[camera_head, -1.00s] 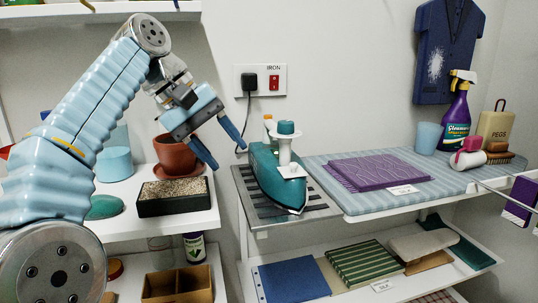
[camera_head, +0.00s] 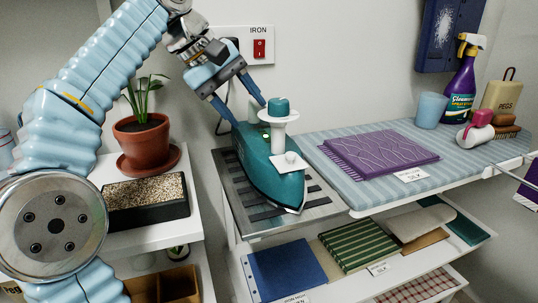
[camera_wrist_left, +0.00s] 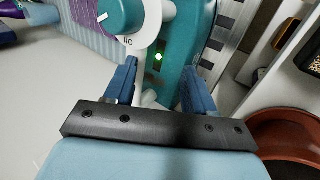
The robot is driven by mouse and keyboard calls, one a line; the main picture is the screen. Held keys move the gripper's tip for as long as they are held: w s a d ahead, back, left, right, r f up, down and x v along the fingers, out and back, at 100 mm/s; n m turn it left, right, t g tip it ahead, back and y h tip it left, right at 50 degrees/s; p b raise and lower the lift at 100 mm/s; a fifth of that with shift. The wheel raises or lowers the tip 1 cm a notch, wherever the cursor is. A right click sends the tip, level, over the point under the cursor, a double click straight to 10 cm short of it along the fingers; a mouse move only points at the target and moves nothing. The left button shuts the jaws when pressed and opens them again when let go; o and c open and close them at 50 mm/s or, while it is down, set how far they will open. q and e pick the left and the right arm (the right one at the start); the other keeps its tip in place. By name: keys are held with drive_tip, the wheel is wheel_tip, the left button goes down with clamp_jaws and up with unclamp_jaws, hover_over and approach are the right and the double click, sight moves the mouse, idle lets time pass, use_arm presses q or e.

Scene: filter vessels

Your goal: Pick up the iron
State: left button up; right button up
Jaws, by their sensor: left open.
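The teal iron (camera_head: 268,172) rests on a metal, slatted stand at the left end of the ironing surface. It has a white column with a flange and a teal dial (camera_head: 278,107) on top. My left gripper (camera_head: 249,112) is open at the iron's rear, behind and left of the column, with its fingers pointing down toward it. In the left wrist view the open fingers (camera_wrist_left: 160,82) straddle the white handle part, apart from each other, with a lit green lamp on the teal body (camera_wrist_left: 196,28) between and beyond them. Whether they touch the iron I cannot tell.
A potted plant (camera_head: 141,145) and a gravel tray (camera_head: 147,203) stand on the left shelf, near my left arm. Folded purple cloth (camera_head: 385,155) lies on the striped pad right of the iron. A spray bottle (camera_head: 462,85) and cup stand at the back right.

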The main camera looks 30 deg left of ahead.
sight(266, 109)
use_arm(q)
drive_tip(key=w+d, duration=0.2)
drive_tip(key=w, duration=0.1)
drive_tip(key=shift+d+f+p, duration=0.1)
drive_tip(key=shift+d+p, duration=0.2)
drive_tip(key=shift+d, duration=0.05)
drive_tip(key=shift+w+d+f, duration=0.15)
drive_tip(key=shift+w+f, duration=0.1)
drive_tip(key=shift+f, duration=0.4)
drive_tip(key=shift+w+d+f, duration=0.25)
drive_tip(key=shift+f, duration=0.25)
clamp_jaws()
drive_tip(key=shift+r, duration=0.15)
